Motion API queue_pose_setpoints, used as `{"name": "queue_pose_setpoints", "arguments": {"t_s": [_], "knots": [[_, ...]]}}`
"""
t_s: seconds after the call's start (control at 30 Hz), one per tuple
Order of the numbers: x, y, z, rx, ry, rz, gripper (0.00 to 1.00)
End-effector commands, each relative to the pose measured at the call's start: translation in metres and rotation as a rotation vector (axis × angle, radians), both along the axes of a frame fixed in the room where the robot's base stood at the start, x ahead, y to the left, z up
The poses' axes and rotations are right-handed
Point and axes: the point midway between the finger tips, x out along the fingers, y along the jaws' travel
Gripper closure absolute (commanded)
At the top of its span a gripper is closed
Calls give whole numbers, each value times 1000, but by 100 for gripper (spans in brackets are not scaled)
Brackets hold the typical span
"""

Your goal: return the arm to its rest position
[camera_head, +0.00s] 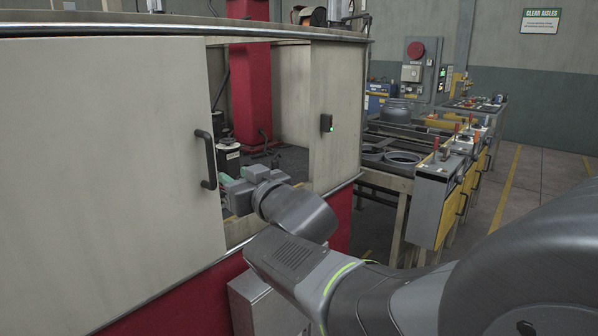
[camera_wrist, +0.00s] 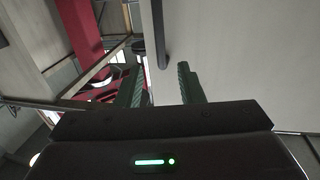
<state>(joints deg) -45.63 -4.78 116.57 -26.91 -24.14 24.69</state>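My gripper shows in the head view (camera_head: 226,182) at the edge of the cabinet opening, close to the lower end of the dark door handle (camera_head: 207,160). In the wrist view my gripper (camera_wrist: 160,72) has its two green fingers apart, with nothing held between them. The door handle (camera_wrist: 161,35) appears beyond the fingertips, in line with the gap between them; I cannot tell the exact distance. My arm reaches in from the lower right of the head view, stretched toward the cabinet.
The pale cabinet door (camera_head: 110,150) stands left of an opening showing a red column (camera_head: 250,80) and a dark canister (camera_head: 229,158). A bench with clamps (camera_head: 435,190) stands to the right, beside an open aisle.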

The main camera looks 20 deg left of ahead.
Motion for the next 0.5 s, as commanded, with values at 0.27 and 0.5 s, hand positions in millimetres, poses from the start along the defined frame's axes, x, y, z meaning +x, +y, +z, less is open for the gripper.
{"name": "queue_pose_setpoints", "arguments": {"t_s": [0.27,0.5], "knots": [[0,0,0,0,0,0,66],[9,13,-1,1,2,0,66]]}}
